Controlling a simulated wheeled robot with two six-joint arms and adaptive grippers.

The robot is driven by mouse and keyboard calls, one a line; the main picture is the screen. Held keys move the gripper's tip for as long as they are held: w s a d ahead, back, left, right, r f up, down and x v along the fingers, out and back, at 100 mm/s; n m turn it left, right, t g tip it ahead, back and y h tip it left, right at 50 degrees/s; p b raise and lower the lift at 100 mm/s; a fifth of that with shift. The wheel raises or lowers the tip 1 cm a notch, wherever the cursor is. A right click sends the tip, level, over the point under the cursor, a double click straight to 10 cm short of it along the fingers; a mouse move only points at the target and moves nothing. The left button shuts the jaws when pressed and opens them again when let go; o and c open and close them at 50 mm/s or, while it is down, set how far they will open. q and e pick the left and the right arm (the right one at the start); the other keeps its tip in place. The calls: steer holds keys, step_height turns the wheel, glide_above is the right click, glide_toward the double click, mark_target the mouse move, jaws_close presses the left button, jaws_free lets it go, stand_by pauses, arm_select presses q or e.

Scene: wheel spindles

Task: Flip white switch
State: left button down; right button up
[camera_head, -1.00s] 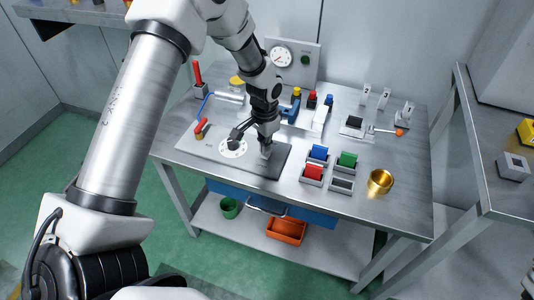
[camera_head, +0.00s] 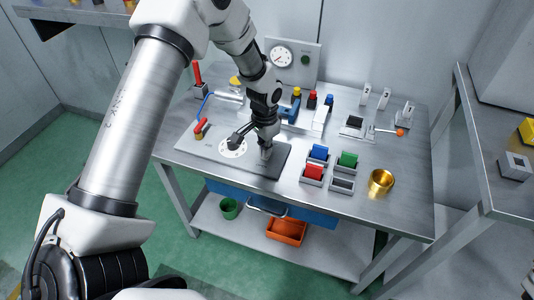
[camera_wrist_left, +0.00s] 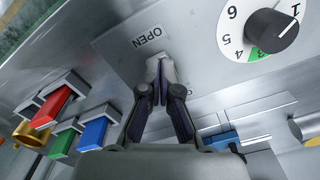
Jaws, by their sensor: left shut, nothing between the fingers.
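My left gripper (camera_head: 266,152) reaches down over the grey panel (camera_head: 205,147) at the table's front left. Its fingers are shut with nothing between them, as the left wrist view (camera_wrist_left: 160,80) also shows. A small pale piece (camera_wrist_left: 157,58), likely the white switch, shows at the fingertips beside the "OPEN" label (camera_wrist_left: 148,37). The fingers hide most of it, and I cannot tell whether they touch it or which way it is tilted. A second label lies partly hidden behind the fingers. My right gripper is not in view.
A numbered dial with a black knob (camera_wrist_left: 272,31) sits on the panel close by. Red (camera_head: 313,171), blue (camera_head: 319,152) and green (camera_head: 348,159) blocks sit in holders to the right, near a brass cup (camera_head: 380,181). A red-handled piece (camera_head: 200,128) stands at the panel's left.

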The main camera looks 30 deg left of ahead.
arm_select(q)
step_height(320, 180, up, 7)
steer(key=p, duration=0.6)
steer(key=shift+p, duration=0.4)
steer(key=shift+f, duration=0.1)
